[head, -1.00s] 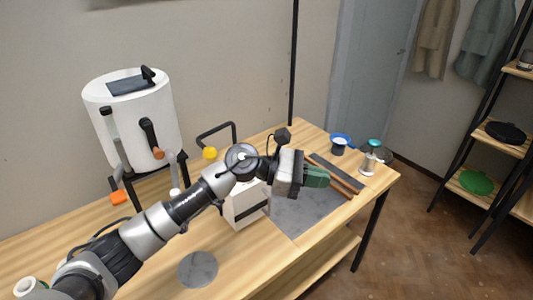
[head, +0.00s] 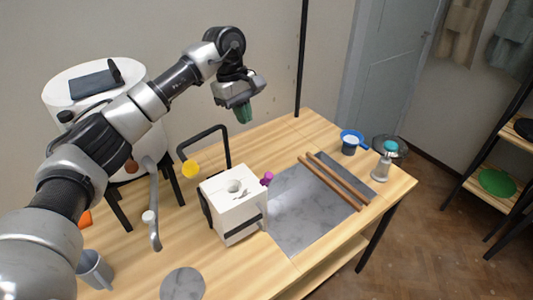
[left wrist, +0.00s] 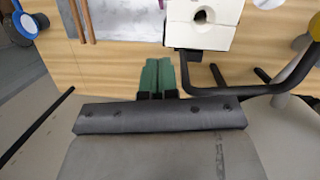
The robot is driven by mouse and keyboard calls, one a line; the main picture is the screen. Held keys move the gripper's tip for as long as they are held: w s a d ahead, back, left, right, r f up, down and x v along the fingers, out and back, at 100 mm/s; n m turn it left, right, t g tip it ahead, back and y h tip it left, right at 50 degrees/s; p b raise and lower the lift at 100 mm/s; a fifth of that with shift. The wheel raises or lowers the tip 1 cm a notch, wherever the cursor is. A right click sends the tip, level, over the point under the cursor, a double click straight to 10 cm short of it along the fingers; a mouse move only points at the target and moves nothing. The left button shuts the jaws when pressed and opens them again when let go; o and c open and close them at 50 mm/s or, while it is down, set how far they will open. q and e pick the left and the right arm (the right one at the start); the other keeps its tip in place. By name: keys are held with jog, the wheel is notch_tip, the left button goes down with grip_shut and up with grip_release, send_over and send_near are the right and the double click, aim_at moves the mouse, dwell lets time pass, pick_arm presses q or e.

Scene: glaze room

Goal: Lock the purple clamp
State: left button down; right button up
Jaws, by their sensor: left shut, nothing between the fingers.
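The purple clamp (head: 267,179) shows as a small purple piece at the right side of a white block-shaped mould (head: 232,200) with a hole in its top. Whether the clamp is locked cannot be told. My left gripper (head: 244,114) hangs above and behind the mould, with its green fingers pointing down, apart from the clamp. In the left wrist view its fingers (left wrist: 159,66) are together and empty. The mould's top (left wrist: 203,14) shows beyond them; I cannot make out the clamp there. My right gripper is not in view.
A black bar handle with a yellow knob (head: 191,168) stands close behind the mould. A grey slab (head: 300,212), wooden sticks (head: 333,183), a blue-rimmed cup (head: 350,142) and a teal-topped bottle (head: 383,162) lie to the right. A white drum (head: 75,85) stands left.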

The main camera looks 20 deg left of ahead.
pick_arm(q)
jog(key=s, duration=0.2)
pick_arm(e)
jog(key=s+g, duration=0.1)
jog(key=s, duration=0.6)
pick_arm(q)
jog(key=p, duration=0.6)
send_over(264, 183)
jog(key=w, duration=0.2)
jog(key=f, duration=0.7)
jog(key=a+f, duration=0.1)
jog(key=f, duration=0.3)
jog(key=shift+s+f, duration=0.1)
jog(key=shift+f, duration=0.25)
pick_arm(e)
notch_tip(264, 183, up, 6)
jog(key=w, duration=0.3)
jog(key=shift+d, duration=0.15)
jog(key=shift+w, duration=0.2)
pick_arm(q)
jog(key=shift+s+d+y+b, duration=0.15)
jog(key=shift+d+y+b, duration=0.1)
jog(key=shift+y+b, duration=0.05)
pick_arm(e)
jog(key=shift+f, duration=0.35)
